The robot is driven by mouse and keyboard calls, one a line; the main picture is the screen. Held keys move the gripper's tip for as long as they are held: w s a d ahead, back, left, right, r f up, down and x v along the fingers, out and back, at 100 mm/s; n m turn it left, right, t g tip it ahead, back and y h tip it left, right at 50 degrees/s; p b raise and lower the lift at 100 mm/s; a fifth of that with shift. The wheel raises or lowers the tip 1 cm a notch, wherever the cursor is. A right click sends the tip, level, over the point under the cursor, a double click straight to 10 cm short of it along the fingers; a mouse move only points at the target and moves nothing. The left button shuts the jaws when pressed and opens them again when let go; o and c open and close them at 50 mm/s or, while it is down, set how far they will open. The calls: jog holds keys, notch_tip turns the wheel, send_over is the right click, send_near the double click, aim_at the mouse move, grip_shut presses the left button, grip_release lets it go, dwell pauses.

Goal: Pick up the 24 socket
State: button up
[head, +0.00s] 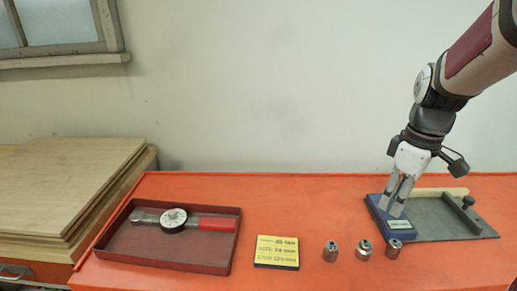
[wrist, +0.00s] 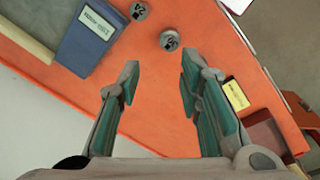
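Three short metal sockets stand in a row on the orange table. In the head view they are the left socket (head: 330,252), the middle socket (head: 364,250) and the right socket (head: 394,249). The wrist view shows two of them: one whose mark looks like 24 (wrist: 138,11), nearest the blue block, and a second one (wrist: 169,40) with a mark too small to read surely. The third is not visible there, perhaps behind a finger. My gripper (head: 395,205) is open and empty, pointing down near the blue block; the wrist view shows its spread fingers (wrist: 159,72).
The blue labelled block (head: 400,226) and a grey vise-like plate (head: 450,218) are at right. A red tray (head: 120,236) at left holds a torque wrench (head: 174,220). The orange tabletop (head: 290,200) behind the sockets is clear.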

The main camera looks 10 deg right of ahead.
jog(key=n+g, duration=0.1)
send_near(396, 243)
notch_tip(396, 243, down, 6)
jog(key=shift+s+d+f, duration=0.1)
jog(key=shift+s, duration=0.05)
jog(key=shift+w+f+p, duration=0.2)
jog(key=shift+f+p, duration=0.2)
jog(key=shift+f, duration=2.1)
grip_shut()
